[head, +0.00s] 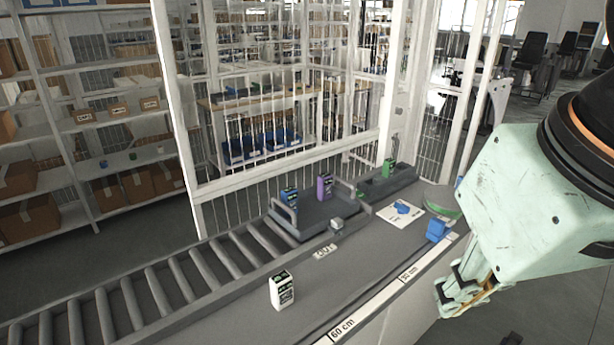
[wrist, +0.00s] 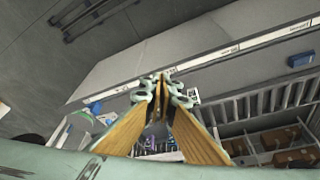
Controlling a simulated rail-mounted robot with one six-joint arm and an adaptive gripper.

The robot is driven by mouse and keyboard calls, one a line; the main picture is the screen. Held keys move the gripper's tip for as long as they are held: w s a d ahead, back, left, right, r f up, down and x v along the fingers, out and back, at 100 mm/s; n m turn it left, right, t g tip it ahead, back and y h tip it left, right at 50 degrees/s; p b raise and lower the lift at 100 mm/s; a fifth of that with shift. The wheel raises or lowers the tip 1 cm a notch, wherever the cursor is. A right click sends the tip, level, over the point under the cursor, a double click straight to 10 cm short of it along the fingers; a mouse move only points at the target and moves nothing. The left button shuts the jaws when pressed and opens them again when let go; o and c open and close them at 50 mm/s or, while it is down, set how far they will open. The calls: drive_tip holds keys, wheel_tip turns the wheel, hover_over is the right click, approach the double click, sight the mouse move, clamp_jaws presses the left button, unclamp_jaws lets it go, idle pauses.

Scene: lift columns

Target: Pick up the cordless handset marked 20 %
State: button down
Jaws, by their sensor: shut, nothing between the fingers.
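Several upright handset-like devices with small screens show in the head view; their percentage marks are too small to read. A white one with a dark face (head: 282,290) stands alone on the grey counter. A blue one (head: 289,198) and a purple one (head: 324,187) stand in a grey tray (head: 315,214). A green one (head: 388,168) stands in a grey holder farther back. My gripper (head: 442,295) is at the right, beyond the counter's front edge and apart from all of them. In the wrist view its fingertips (wrist: 163,84) are together and empty.
A roller conveyor (head: 150,290) runs along the counter (head: 350,265), below a barred white partition. A blue block (head: 437,230), a green bowl (head: 442,206) and a white sheet (head: 392,217) with a blue item (head: 403,208) lie at the counter's right.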

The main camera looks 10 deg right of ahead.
drive_tip(key=c, duration=3.4)
unclamp_jaws()
drive_tip(key=shift+c, duration=0.2)
drive_tip(key=o, duration=1.3)
drive_tip(key=shift+c, duration=0.2)
